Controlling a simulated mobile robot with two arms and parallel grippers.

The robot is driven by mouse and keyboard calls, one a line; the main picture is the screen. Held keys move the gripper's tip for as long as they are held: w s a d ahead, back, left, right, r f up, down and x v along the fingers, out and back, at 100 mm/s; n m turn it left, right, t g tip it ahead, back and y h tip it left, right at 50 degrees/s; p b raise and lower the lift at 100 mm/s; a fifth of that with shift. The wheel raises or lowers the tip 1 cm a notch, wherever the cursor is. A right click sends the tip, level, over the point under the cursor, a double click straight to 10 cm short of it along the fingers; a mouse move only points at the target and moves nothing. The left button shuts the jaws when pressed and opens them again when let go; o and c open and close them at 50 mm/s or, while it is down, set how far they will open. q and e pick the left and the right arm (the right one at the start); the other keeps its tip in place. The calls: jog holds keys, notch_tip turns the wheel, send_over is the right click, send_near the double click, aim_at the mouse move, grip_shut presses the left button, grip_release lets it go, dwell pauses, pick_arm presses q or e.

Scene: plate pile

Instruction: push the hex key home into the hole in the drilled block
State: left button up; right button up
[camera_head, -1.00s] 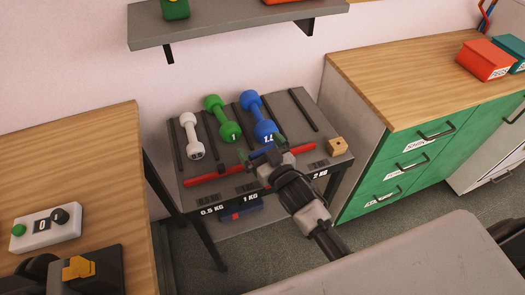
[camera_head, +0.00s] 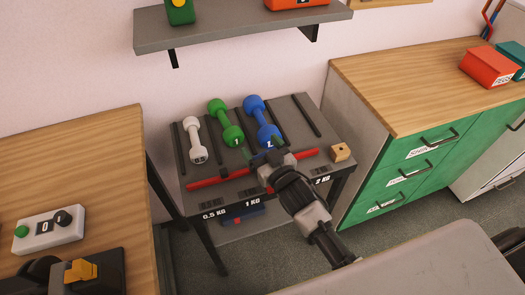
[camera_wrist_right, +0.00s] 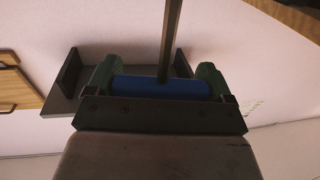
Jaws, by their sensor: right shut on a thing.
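The drilled block (camera_head: 341,152) is a small wooden cube with a dark hole, at the right end of the dumbbell rack. My right gripper (camera_head: 264,152) is over the front middle of the rack, left of the block and apart from it. In the right wrist view, my right gripper (camera_wrist_right: 160,86) is shut on the blue handle of the hex key (camera_wrist_right: 169,40). The key's dark shaft runs out from the handle to the top of that view; its tip is out of frame. In the head view the key is mostly hidden. My left gripper does not show clearly.
The rack (camera_head: 301,112) holds white (camera_head: 195,139), green (camera_head: 225,122) and blue (camera_head: 262,122) dumbbells, with a red bar (camera_head: 210,180) along its front. A grey shelf (camera_head: 235,28) hangs above. A wooden table (camera_head: 75,165) stands left and a green-drawer cabinet (camera_head: 415,155) right.

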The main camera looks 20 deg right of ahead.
jog(key=w+d+r, duration=0.1)
jog(key=d+r, duration=0.9)
jog(key=d, duration=0.1)
jog(key=shift+w+d+r, duration=0.15)
jog(key=shift+w+d, duration=0.05)
jog(key=shift+d, duration=0.15)
dwell(0.4)
